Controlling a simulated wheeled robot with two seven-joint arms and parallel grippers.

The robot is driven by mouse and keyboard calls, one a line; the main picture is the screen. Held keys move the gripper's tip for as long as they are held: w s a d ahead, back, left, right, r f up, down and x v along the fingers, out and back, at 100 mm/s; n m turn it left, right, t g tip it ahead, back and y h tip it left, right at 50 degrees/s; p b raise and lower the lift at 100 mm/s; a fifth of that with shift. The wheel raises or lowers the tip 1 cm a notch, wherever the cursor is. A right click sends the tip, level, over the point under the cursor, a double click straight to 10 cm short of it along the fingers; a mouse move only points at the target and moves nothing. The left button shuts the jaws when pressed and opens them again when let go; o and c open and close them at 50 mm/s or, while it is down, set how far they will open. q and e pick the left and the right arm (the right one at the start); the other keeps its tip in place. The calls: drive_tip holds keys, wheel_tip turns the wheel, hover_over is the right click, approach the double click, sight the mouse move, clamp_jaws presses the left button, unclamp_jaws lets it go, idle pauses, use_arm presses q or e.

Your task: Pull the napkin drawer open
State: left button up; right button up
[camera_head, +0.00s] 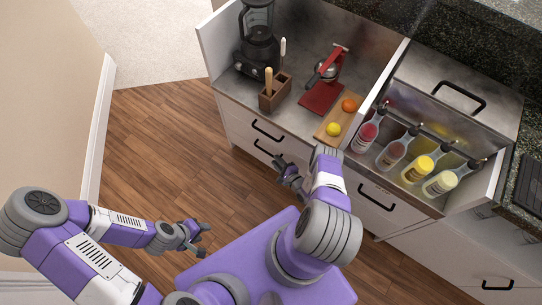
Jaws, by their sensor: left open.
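Closed drawer fronts run below the counter, and I cannot tell which one is the napkin drawer. An upper black handle (267,130) and a lower black handle (262,147) sit on the left cabinet. Another drawer handle (377,197) sits below the bottle rack, and one more (497,286) is at the lower right. My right gripper (284,174) is in front of the left cabinet, just right of and below the lower handle, apparently apart from it; its jaw gap is unclear. My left gripper (204,239) is open and empty over the floor.
The counter holds a blender (258,50), a wooden utensil block (275,92), a red juicer (326,80) and a board (329,128) with a lemon and an orange. Several bottles, including a yellow one (417,170), stand in a rack. Wood floor (150,130) is clear at left.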

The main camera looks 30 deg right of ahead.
sight(271, 155)
drive_tip(key=b+x, duration=0.1)
drive_tip(key=x, duration=0.4)
drive_tip(key=shift+w+f+b, duration=0.1)
drive_tip(key=shift+w+b, duration=0.1)
drive_tip(key=shift+b, duration=0.15)
clamp_jaws()
